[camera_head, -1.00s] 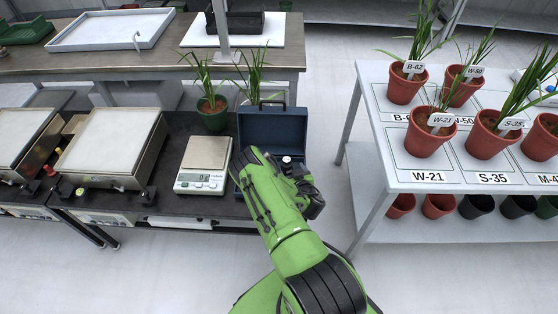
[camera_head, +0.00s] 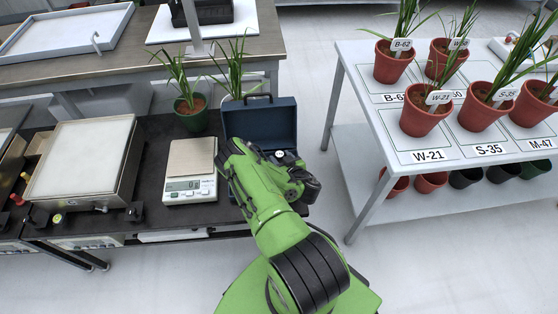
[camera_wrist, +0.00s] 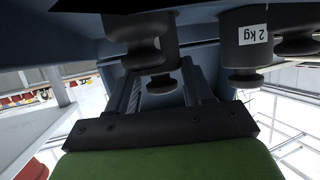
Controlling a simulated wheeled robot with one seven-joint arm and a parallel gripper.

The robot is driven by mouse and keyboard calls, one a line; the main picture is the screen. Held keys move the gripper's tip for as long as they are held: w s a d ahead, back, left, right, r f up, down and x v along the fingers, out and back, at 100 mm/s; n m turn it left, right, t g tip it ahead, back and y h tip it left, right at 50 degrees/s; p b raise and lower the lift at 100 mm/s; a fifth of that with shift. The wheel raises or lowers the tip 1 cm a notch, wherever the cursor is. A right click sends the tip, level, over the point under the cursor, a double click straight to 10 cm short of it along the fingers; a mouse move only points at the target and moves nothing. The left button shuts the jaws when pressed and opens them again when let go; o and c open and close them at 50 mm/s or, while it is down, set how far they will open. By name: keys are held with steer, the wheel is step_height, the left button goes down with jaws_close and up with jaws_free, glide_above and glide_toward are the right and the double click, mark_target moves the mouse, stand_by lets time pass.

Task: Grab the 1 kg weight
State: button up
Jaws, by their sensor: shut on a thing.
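A dark metal weight (camera_wrist: 140,30) with a narrow neck and a knob stands in front of my gripper (camera_wrist: 164,82) in the wrist view. The two fingers are shut on its knob, one on each side. No label shows on this weight, so its mass cannot be read. A larger dark weight (camera_wrist: 245,42) labelled "2 kg" stands to its right, apart from the fingers. In the head view the open blue case (camera_head: 261,122) lies on the dark bench, and my arm hides the fingers and most of the case's inside.
A digital scale (camera_head: 190,158) stands just left of the case, its pan empty. A green pot with a plant (camera_head: 192,115) stands behind the scale. Another dark weight (camera_wrist: 296,42) is at the wrist view's right edge. A white table (camera_head: 384,143) with several potted plants stands right, across a floor gap.

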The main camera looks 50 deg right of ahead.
jaws_close()
steer(key=shift+w, duration=0.1)
